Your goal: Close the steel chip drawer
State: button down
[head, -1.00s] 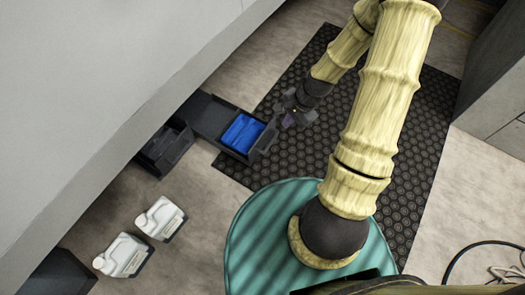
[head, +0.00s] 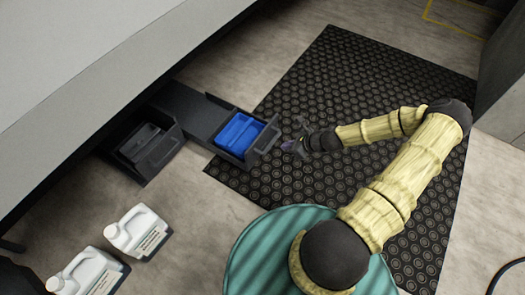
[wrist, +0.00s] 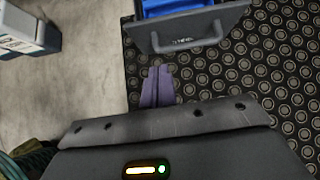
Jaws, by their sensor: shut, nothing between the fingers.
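A dark drawer holding a blue bin (head: 239,133) stands pulled far out from under the grey booth body. Its front panel with a handle (head: 266,142) faces my gripper. My gripper (head: 289,147) is shut and empty, just right of that panel, with a small gap between. In the wrist view the purple fingertips (wrist: 158,86) lie together below the drawer front (wrist: 188,30), which carries a small label too blurred to read. A second dark drawer (head: 148,147) with a dark grey insert stands out to the left. I cannot tell from the labels which is the steel chip drawer.
Two white jugs (head: 138,232) stand on the floor at lower left. A teal round top (head: 262,245) is at bottom centre. A black studded mat (head: 330,85) covers the floor around my gripper. The grey booth body (head: 120,50) overhangs the drawers.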

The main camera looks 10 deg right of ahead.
aim_at(256, 144)
jog(key=shift+w+d+f, duration=0.1)
jog(key=shift+f, duration=0.15)
jog(key=b+x, duration=0.2)
jog(key=x, duration=0.2)
jog(key=b+x, duration=0.3)
jog(key=x, duration=0.1)
jog(key=w+r+b+x, duration=0.1)
jog(key=b+x, duration=0.2)
jog(key=x, duration=0.1)
jog(key=shift+a, duration=0.45)
jog(key=shift+w+a+r+b, duration=0.2)
jog(key=shift+w+a+b, duration=0.1)
jog(key=shift+w+a, duration=0.2)
